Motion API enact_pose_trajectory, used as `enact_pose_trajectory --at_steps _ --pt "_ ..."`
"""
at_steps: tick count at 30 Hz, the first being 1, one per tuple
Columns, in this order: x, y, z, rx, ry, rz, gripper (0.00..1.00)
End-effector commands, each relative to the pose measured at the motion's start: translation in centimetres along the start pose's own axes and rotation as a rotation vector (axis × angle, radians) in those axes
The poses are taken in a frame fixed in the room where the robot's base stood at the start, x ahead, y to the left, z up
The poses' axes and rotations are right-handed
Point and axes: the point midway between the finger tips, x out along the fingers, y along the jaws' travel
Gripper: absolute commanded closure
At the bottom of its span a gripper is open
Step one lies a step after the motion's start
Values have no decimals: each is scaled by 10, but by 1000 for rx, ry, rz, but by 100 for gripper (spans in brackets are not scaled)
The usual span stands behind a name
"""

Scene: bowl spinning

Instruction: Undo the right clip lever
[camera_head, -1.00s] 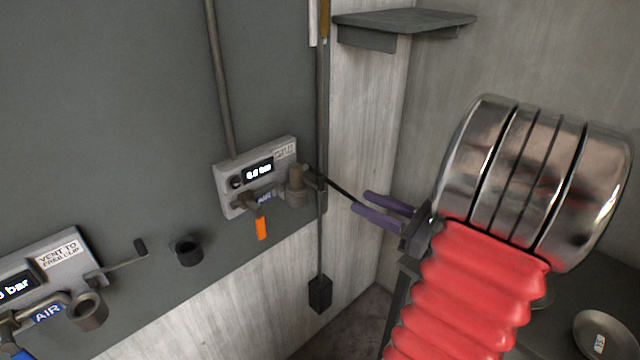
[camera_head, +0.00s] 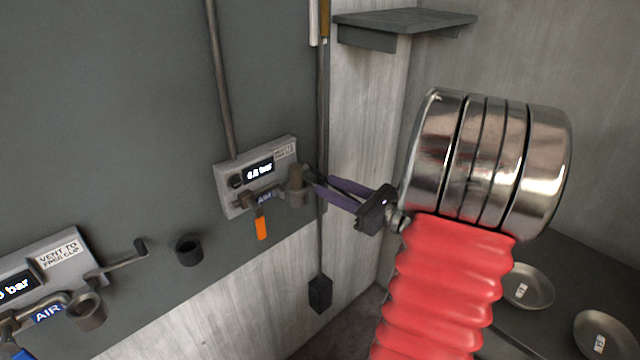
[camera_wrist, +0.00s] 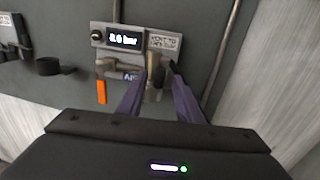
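The right wall panel (camera_head: 256,178) carries a pressure display, an orange-handled air valve (camera_head: 260,222) and a socket with a brownish plug (camera_head: 296,182). The right clip lever (camera_head: 309,171) is a dark arm at the panel's right side, mostly hidden behind my fingers. My gripper (camera_head: 317,188) has two purple fingers pointing at that right side, close to the lever. In the wrist view, the fingers (camera_wrist: 157,82) stand apart, with the socket (camera_wrist: 154,88) seen between them. I cannot tell whether either finger touches the lever.
A left panel (camera_head: 45,262) with a similar crank lever (camera_head: 128,255) and an empty black holder (camera_head: 188,250) are on the grey wall. A vertical rod (camera_head: 321,120) runs beside the right panel. A shelf (camera_head: 405,20) is above; metal bowls (camera_head: 528,287) lie at lower right.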

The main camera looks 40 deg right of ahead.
Motion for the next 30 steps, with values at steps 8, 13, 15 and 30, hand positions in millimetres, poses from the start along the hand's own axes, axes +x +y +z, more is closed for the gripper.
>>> enact_pose_trajectory --at_steps 8,13,15,30 --pt "30 0 0 0 1 1 68" --pt "36 0 0 -1 1 0 68" --pt "37 0 0 0 1 0 68" --pt "36 0 0 0 1 -1 90"
